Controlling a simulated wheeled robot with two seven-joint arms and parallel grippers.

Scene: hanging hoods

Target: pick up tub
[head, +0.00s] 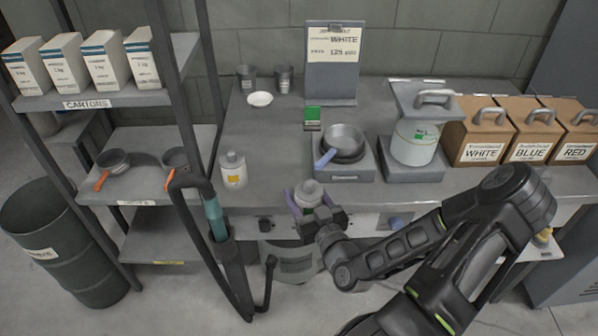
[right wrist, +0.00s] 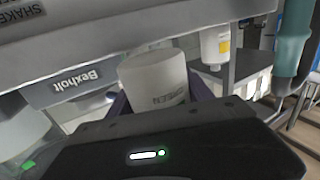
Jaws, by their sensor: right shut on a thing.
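A small white tub (head: 310,188) with a rounded lid is at the front edge of the bench in the head view. My right gripper (head: 309,203) has its purple fingers around the tub and is shut on it. In the right wrist view the pale tub (right wrist: 154,76) sits between the fingers, with dark lettering on its side. I cannot tell whether it is clear of the bench. A similar white tub (head: 233,170) with a yellow label stands on the bench to the left. My left gripper is not in view.
A scale with a grey pan (head: 343,142) stands behind the held tub. A dark hose arm with a teal part (head: 215,216) hangs at left. A shelf holds cartons (head: 62,62).

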